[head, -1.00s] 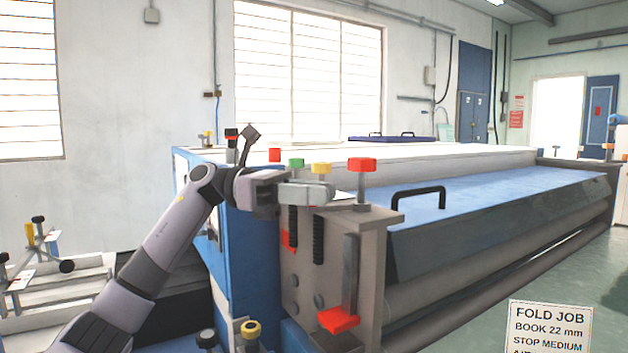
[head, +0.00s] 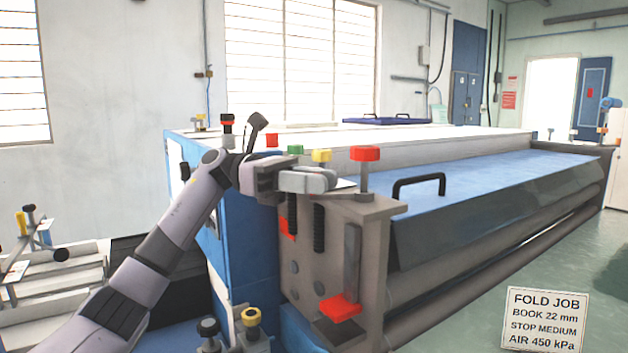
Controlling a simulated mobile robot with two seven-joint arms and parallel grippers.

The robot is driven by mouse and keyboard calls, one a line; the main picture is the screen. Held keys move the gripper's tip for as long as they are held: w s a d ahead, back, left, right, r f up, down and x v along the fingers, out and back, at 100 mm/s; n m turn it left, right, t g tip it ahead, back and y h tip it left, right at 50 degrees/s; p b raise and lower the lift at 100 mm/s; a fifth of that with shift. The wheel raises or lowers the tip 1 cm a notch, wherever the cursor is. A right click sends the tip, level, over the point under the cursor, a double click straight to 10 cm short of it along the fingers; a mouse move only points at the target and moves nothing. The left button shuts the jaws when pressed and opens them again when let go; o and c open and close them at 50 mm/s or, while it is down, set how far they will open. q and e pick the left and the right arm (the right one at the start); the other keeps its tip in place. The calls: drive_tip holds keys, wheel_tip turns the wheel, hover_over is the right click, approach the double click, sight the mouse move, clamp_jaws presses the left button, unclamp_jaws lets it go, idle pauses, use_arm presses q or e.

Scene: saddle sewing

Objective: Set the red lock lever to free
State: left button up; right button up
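A red lever tip (head: 340,307) sits low on the grey end plate (head: 312,245), at the bottom of an upright grey bar. A red-capped post (head: 365,153) stands on top of the end plate. I cannot tell from its look alone which red part is the lock lever. My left gripper (head: 322,180) is beside the top of the plate, left of the red cap and just below the yellow knob (head: 321,156) and green knob (head: 295,149). Its fingers point right; whether they are parted is unclear. My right gripper is not in view.
The blue machine cover (head: 500,178) with a black handle (head: 419,184) extends right. A fold job sign (head: 547,318) stands at the lower right. A rack with knobs (head: 40,245) stands at the left.

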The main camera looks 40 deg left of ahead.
use_arm(q)
drive_tip(key=shift+o, duration=0.8)
drive_tip(key=s+a, duration=0.1)
drive_tip(key=a, duration=0.6)
drive_tip(key=shift+s+b, duration=0.15)
drive_tip(key=shift+b, duration=0.2)
